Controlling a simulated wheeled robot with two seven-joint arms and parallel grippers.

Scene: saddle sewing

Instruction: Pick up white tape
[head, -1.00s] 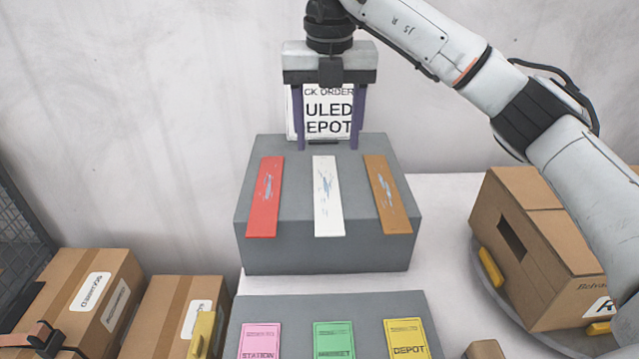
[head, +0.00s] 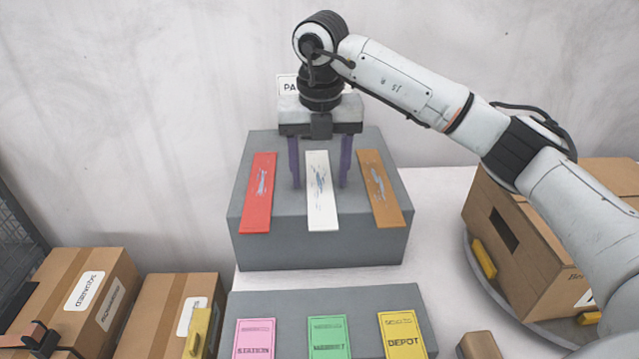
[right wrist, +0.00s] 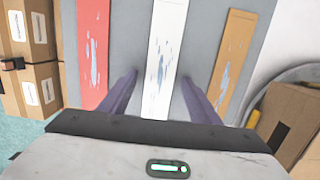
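The white tape (head: 321,205) is a flat strip lying on the grey block (head: 320,252), between a red strip (head: 258,195) and a brown strip (head: 380,190). My right gripper (head: 320,186) is open over the far part of the white tape, one purple finger on each side of it. In the right wrist view the white tape (right wrist: 164,60) runs between the two open fingers (right wrist: 160,78). Nothing is held; whether the fingertips touch the block I cannot tell. Part of my left gripper (head: 45,338) shows at the lower left edge; its state is unclear.
A lower grey stand (head: 290,303) in front holds pink (head: 254,340), green (head: 328,338) and yellow (head: 402,335) cards. Cardboard boxes (head: 80,300) stand at left. A larger box (head: 530,255) sits on a round turntable at right, beneath my right arm.

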